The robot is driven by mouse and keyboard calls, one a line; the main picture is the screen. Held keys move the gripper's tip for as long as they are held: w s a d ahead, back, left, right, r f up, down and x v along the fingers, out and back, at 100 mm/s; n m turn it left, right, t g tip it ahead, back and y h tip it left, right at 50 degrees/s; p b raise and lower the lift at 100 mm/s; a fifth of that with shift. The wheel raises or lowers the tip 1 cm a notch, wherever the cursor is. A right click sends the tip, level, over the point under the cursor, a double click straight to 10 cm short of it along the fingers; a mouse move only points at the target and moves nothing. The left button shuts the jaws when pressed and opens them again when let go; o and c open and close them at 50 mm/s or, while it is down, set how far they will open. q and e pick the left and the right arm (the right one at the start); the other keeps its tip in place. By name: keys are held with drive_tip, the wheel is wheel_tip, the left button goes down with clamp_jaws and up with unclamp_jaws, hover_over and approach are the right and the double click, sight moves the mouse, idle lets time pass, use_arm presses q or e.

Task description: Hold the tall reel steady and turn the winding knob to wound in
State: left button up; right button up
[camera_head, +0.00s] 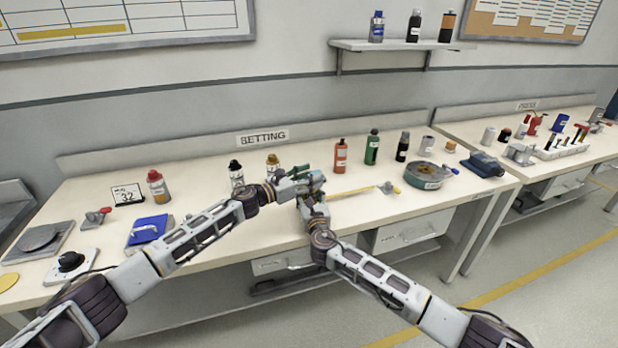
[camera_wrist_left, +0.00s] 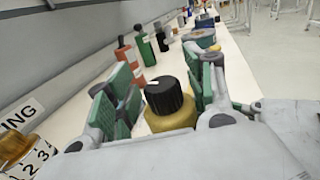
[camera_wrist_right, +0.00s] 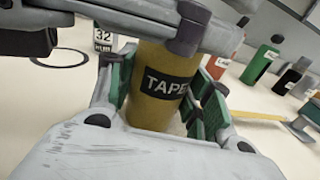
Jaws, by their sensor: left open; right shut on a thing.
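The tall reel is a yellow cylinder (camera_wrist_right: 160,105) with a black TAPE label, upright on the bench in the right wrist view. My right gripper (camera_wrist_right: 162,92) is shut on its body, one green-padded finger on each side. In the left wrist view the black winding knob (camera_wrist_left: 163,97) with a white mark sits on top of the yellow body. My left gripper (camera_wrist_left: 166,92) is open, its green pads on either side of the knob with gaps showing. In the head view my left gripper (camera_head: 304,181) and right gripper (camera_head: 310,200) largely hide the reel.
A yellow strip (camera_head: 352,191) runs along the bench right of the grippers towards a small grey piece (camera_head: 388,187). Orange (camera_head: 341,156) and green (camera_head: 372,148) bottles stand behind. A round tin (camera_head: 425,176) is at right, a blue box (camera_head: 150,229) at left.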

use_arm(q)
drive_tip(key=c, duration=1)
drive_tip(key=shift+c, duration=0.2)
drive_tip(key=shift+w+a+m+g+h, duration=0.15)
drive_tip(key=shift+m+g+h, duration=0.6)
drive_tip(key=shift+m+g, duration=0.8)
drive_tip(key=shift+w+a+m+g+h, duration=0.15)
drive_tip(key=shift+m+g+h, duration=0.7)
drive_tip(key=shift+g, duration=1.2)
drive_tip(key=shift+d+m+g, duration=0.1)
drive_tip(key=shift+m+g, duration=0.4)
drive_tip(key=shift+g, duration=0.1)
drive_tip(key=shift+s+d+f+g, duration=0.1)
drive_tip(key=shift+s+g, duration=0.15)
drive_tip(key=shift+g, duration=0.05)
drive_tip(key=o, duration=1)
drive_tip(key=shift+o, duration=0.2)
drive_tip(key=s+a, duration=0.1)
drive_tip(key=a, duration=1.1)
